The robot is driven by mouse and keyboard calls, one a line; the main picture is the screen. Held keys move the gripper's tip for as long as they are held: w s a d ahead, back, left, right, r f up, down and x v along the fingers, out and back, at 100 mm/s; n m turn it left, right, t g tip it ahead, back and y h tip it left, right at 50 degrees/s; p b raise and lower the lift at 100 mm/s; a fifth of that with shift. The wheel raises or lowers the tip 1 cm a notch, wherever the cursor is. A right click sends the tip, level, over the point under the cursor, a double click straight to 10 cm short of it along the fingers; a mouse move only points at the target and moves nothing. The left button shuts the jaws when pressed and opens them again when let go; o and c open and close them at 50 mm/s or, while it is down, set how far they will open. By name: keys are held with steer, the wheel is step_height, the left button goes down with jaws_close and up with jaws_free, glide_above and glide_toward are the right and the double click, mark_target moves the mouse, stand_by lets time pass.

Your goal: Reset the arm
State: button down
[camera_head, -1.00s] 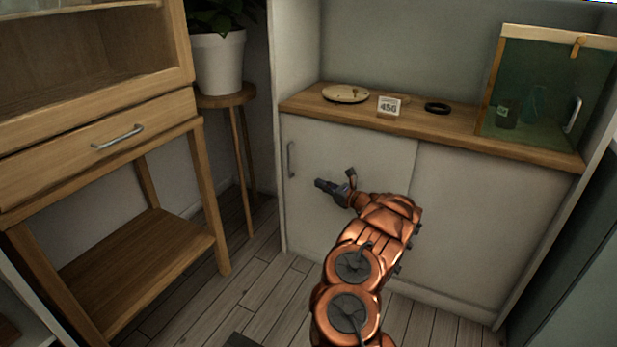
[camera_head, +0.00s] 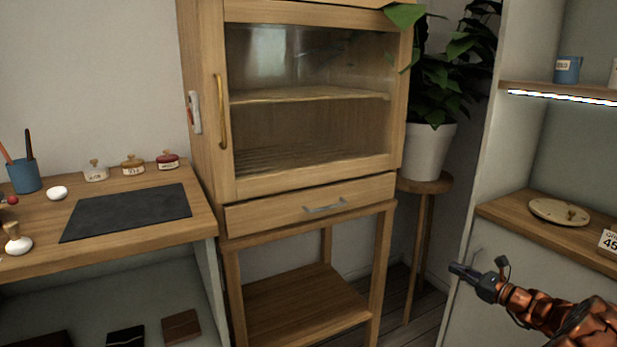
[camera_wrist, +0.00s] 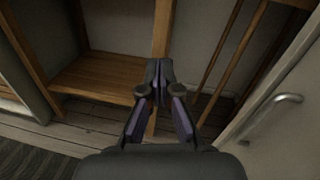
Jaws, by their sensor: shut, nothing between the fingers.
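My gripper (camera_head: 462,272) is at the lower right of the head view, at the end of my copper-coloured arm. Its fingers are shut with nothing between them. A metal door handle (camera_wrist: 272,112) shows on the right there, apart from the fingers.
A glass-doored wooden cabinet (camera_head: 230,190) with a drawer stands in the middle. A plant in a white pot (camera_head: 427,150) stands on a stool beside it. A desk with a dark mat (camera_head: 125,212) is at left. A round plate (camera_head: 560,212) lies on the right counter.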

steer(key=s+a+r+n+g+y+p, duration=0.2)
steer(key=a+r+n+g+p, duration=0.15)
steer(key=a+r, duration=0.55)
steer(key=s+a+r+n+g+y+p, duration=0.2)
steer(key=a+r+n+g+p, duration=0.3)
steer(key=a, duration=0.7)
steer(key=s+a+r+n+g+p, duration=0.5)
steer(key=s+a+r+n, duration=0.2)
steer(key=s+a+r, duration=0.65)
steer(key=s+a+r+n+g+h+p, duration=0.2)
steer(key=s+n+h+p, duration=0.15)
steer(key=s, duration=0.55)
steer(key=s+a+r+n+g+h+p, duration=0.25)
steer(key=s+n+p, duration=0.2)
steer(key=s, duration=0.55)
steer(key=s+d+r+n+h+p, duration=0.2)
steer(key=s+d+h+p, duration=0.1)
steer(key=s, duration=0.4)
steer(key=s+d+r+n+t+h+p, duration=0.1)
steer(key=s+d+r+n+h+p, duration=0.1)
steer(key=s+d+h+p, duration=0.2)
steer(key=s+d+p, duration=0.2)
steer(key=s+d, duration=0.2)
steer(key=shift+s+r+h, duration=0.3)
steer(key=shift+r, duration=0.1)
